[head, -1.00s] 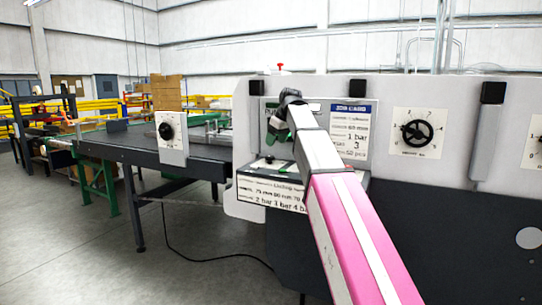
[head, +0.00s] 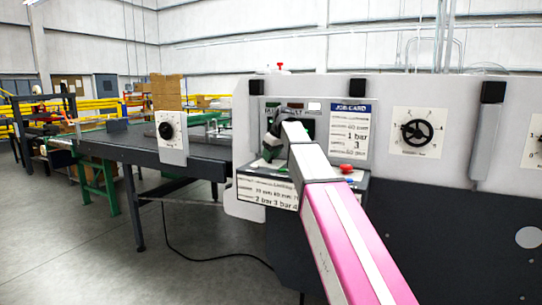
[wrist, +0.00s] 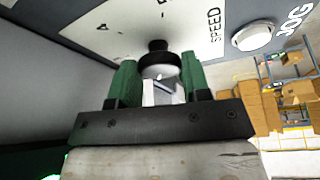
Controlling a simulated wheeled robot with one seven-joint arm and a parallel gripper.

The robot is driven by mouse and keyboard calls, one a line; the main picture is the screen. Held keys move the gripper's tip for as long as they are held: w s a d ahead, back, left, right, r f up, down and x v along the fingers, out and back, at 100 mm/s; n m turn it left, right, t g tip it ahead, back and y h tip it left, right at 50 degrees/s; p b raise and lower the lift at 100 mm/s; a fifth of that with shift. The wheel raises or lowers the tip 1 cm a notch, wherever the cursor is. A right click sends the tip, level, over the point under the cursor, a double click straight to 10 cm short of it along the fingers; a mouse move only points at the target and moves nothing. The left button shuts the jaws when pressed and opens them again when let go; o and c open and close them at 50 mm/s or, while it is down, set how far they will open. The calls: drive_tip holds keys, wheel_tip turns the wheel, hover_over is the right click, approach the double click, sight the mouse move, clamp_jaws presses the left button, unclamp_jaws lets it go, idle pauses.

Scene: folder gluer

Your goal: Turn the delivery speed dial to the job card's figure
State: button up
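In the wrist view, a black speed dial knob (wrist: 157,64) stands out from a grey panel (wrist: 90,36) beside the printed word SPEED. My gripper (wrist: 159,70) has its two green fingers on either side of this knob. The fingers are apart, with very little gap to the knob; I cannot tell whether they touch it. The dial's pointer and most of its scale are hidden. In the head view, my gripper (head: 272,140) is at the grey machine's control box, left of the job card (head: 350,128).
A white round JOG button (wrist: 251,36) is close to the right of the knob. In the head view, a red button (head: 346,168) sits on the control box. Another dial (head: 417,132) is to the right, and one (head: 167,130) stands on the table at left.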

drive_tip(key=shift+c, duration=0.5)
drive_tip(key=shift+m, duration=0.3)
drive_tip(key=m+h, duration=0.1)
drive_tip(key=m, duration=0.1)
drive_tip(key=m+t+h, duration=0.1)
drive_tip(key=m, duration=0.2)
drive_tip(key=shift+s+a, duration=0.1)
drive_tip(key=shift+a, duration=0.05)
drive_tip(key=m+h, duration=0.1)
drive_tip(key=m, duration=0.2)
drive_tip(key=m+h, duration=0.1)
drive_tip(key=m, duration=0.2)
drive_tip(key=shift+a+t, duration=0.15)
drive_tip(key=shift+t, duration=0.15)
drive_tip(key=o, duration=0.9)
